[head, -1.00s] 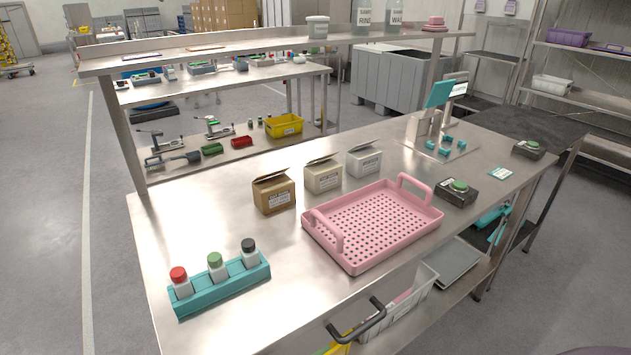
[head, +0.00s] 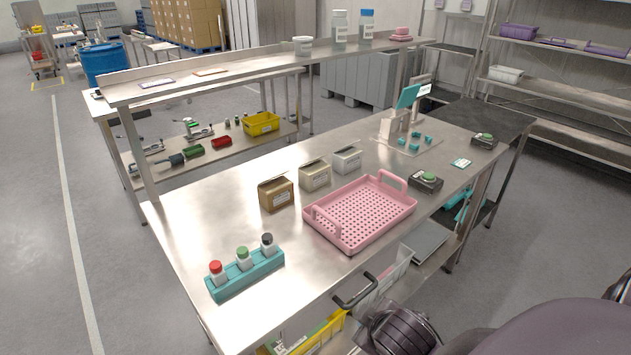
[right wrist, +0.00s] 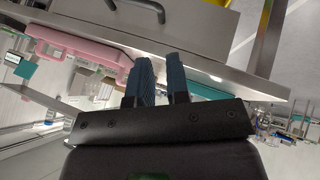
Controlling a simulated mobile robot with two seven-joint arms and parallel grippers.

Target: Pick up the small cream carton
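The small cream carton (head: 315,176) stands upright on the steel bench. It is the middle one of a row of three, between a brown carton (head: 277,194) at its left and a white carton (head: 347,161) at its right. The pink perforated tray (head: 386,223) lies in front of the row. My right gripper (right wrist: 160,78) shows in the right wrist view with a gap between its two dark fingers and nothing in it. It is near the bench's front edge, away from the carton. My left gripper is in neither view.
A teal rack (head: 246,275) with three capped bottles stands at the front left. A black box with a green button (head: 427,181) is right of the tray. A raised shelf (head: 235,69) runs behind the cartons. The bench left of the brown carton is clear.

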